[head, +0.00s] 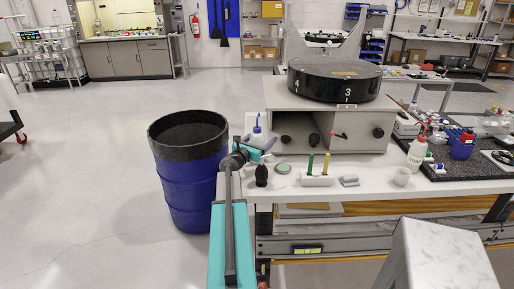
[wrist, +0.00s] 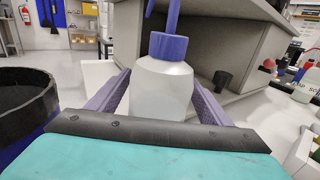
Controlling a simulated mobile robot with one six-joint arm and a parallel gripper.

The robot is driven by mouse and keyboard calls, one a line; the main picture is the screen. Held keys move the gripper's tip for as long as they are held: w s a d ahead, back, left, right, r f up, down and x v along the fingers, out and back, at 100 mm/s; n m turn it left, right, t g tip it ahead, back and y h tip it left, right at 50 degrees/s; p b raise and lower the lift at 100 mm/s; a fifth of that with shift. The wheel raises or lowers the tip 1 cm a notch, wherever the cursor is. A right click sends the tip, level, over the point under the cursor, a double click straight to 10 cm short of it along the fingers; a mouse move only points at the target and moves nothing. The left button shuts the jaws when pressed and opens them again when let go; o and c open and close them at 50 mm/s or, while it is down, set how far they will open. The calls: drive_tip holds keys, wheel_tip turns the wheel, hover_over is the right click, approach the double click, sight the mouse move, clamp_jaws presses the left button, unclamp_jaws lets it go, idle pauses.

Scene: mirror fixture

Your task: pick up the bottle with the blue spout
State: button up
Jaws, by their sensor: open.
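The bottle with the blue spout (head: 257,138) stands upright on the white table at its left end, in front of the grey cabinet. In the wrist view the bottle (wrist: 163,90) has a translucent white body and a blue-purple cap and spout. My gripper (head: 262,148) reaches to it from the front left in the head view. In the wrist view its two purple fingers (wrist: 163,95) are apart, one on each side of the bottle's body. I cannot tell whether either finger touches it. The bottle's lower part is hidden by my gripper.
A blue drum (head: 190,185) stands on the floor left of the table. A grey cabinet (head: 320,118) carries a black round fixture (head: 334,83). A black bulb (head: 261,176) and a holder with green and yellow sticks (head: 317,180) are nearby. A red-topped bottle (head: 417,152) stands right.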

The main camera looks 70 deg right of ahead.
idle(0.4)
drive_tip(key=c, duration=0.8)
drive_tip(key=shift+r, duration=0.2)
drive_tip(key=shift+w+r+p, duration=0.15)
drive_tip(key=shift+r+p, duration=0.5)
drive_tip(key=shift+r, duration=0.25)
drive_tip(key=w+a, duration=0.1)
drive_tip(key=a, duration=0.4)
drive_tip(key=w+a+r+p, duration=0.1)
drive_tip(key=a, duration=0.5)
drive_tip(key=w+a+p, duration=0.1)
drive_tip(key=a, duration=0.5)
drive_tip(key=shift+a+r, duration=0.2)
drive_tip(key=shift+r, duration=0.15)
